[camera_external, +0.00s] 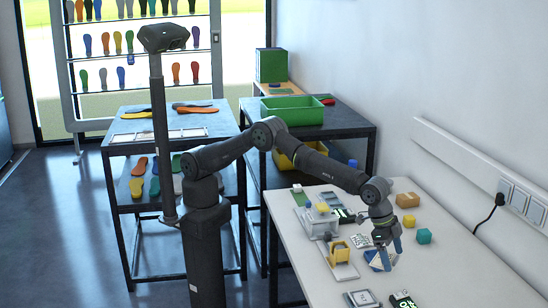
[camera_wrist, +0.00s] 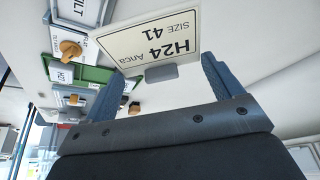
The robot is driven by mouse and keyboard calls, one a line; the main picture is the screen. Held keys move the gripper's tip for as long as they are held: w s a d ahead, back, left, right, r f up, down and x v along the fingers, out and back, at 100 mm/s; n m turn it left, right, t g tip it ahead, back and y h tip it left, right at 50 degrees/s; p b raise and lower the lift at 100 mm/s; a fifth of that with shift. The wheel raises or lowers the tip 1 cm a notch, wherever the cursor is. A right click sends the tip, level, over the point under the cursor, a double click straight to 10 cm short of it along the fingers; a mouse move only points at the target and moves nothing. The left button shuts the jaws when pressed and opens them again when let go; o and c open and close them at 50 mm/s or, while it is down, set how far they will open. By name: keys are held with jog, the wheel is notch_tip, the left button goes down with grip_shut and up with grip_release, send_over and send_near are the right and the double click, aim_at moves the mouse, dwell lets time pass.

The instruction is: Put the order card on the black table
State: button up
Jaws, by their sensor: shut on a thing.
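In the wrist view, my gripper (camera_wrist: 160,84) is shut on the order card (camera_wrist: 150,38), a white card reading "H24 Anca SIZE 41". In the external view the order card (camera_external: 379,262) shows as a small pale tilted patch between the fingers; I cannot tell whether it touches the table. A black table (camera_external: 225,121) at the left bears insoles and pale framed cards. Another black table (camera_external: 345,124) stands behind the white table with a green bin on it.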

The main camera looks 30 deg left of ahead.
send_over(415, 280)
jog(key=a, duration=0.1)
jog(key=f, duration=0.7)
jog(key=shift+s+a, duration=0.1)
jog(key=shift+a, duration=0.1)
jog(key=shift+f, duration=1.95)
jog(key=shift+f, duration=0.1)
jog(key=o, duration=0.6)
jog(key=shift+o, duration=1.4)
jog(key=shift+r, duration=0.25)
jog(key=v, duration=1.1)
jog(key=shift+a+r, duration=0.25)
jog(key=shift+r, duration=0.05)
